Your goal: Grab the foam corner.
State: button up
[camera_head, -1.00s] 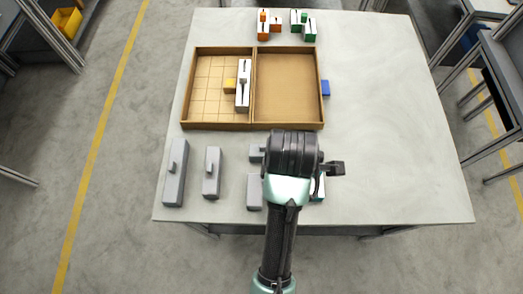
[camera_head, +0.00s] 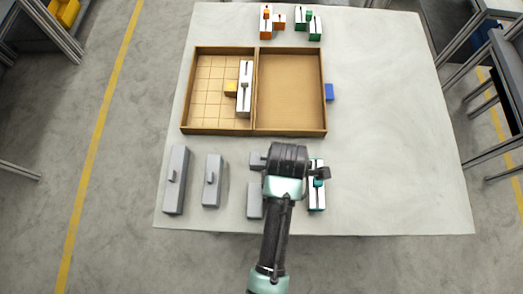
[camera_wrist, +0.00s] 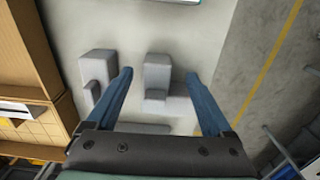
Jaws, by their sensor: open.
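Several grey blocks stand at the table's front left; I take the foam corner (camera_wrist: 157,72) to be the L-shaped one, but cannot be sure. In the wrist view it appears between the two fingers of my open gripper (camera_wrist: 160,74), with no visible hold on it. In the head view the arm partly hides this block (camera_head: 254,203), and the fingertips are largely hidden. Another grey block (camera_wrist: 97,72) with a small step stands just left of the left finger in the wrist view; it also shows in the head view (camera_head: 257,160).
Two more grey blocks (camera_head: 174,182) (camera_head: 211,184) stand to the left. A white and teal block (camera_head: 317,198) is right of my wrist. A two-part wooden tray (camera_head: 290,132) lies behind, a blue block (camera_head: 329,92) beside it. The table's right side is clear.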

jog(key=f, duration=0.4)
jog(key=shift+w+a+f, duration=0.1)
jog(key=shift+w+f, duration=0.05)
jog(key=shift+w, duration=0.05)
jog(key=shift+c, duration=0.3)
grip_shut()
